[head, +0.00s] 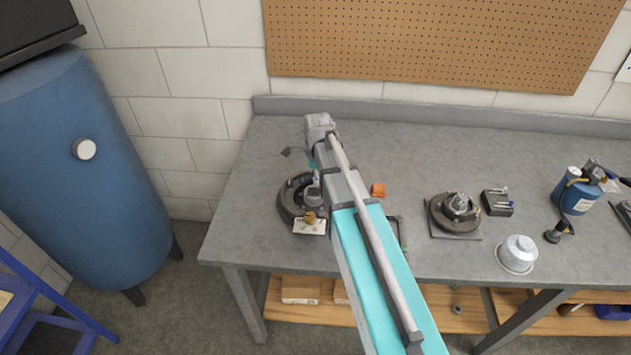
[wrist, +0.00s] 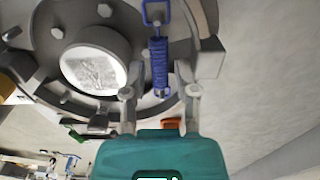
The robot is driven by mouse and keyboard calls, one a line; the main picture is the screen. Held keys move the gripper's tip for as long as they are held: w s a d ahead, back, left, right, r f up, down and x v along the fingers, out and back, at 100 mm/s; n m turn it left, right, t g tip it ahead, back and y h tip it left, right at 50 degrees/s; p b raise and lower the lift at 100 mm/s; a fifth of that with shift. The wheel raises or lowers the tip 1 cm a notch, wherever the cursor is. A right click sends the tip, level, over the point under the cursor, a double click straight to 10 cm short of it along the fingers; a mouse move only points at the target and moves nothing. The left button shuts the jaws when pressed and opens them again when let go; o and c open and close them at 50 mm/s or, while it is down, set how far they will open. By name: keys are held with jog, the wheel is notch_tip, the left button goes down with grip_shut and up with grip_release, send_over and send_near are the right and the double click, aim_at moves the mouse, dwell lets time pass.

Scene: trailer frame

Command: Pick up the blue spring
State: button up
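The blue spring (wrist: 159,62) shows in the wrist view at upper middle, with a blue wire loop at its top end. It lies in front of a dark round hub assembly (wrist: 60,28) with a bright round centre. My gripper (wrist: 158,93) has one finger on each side of the spring's lower end, with visible gaps between fingers and spring. It looks open and holds nothing. In the head view the hub assembly (head: 289,197) is on the left part of the bench, partly covered by my arm. I cannot make out the spring there.
A small card (head: 309,227) is at the first hub's front. The bench's back middle is clear.

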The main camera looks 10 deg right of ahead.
grip_shut()
jog(key=shift+r, duration=0.2)
dwell(0.3)
notch_tip(320, 180, up, 2)
jog(key=p, duration=0.2)
jog(key=shift+r+p, duration=0.15)
jog(key=shift+p, duration=0.15)
jog(key=s+r+p, duration=0.1)
jog(key=r+p, duration=0.1)
jog(key=s+r+p, duration=0.4)
jog(key=shift+a+r+p, duration=0.2)
jog(key=shift+r+p, duration=0.15)
jog(key=s+r+p, duration=0.3)
jog(key=s, duration=0.6)
jog(key=shift+a+r+p, duration=0.3)
jog(key=shift+a+p, duration=0.05)
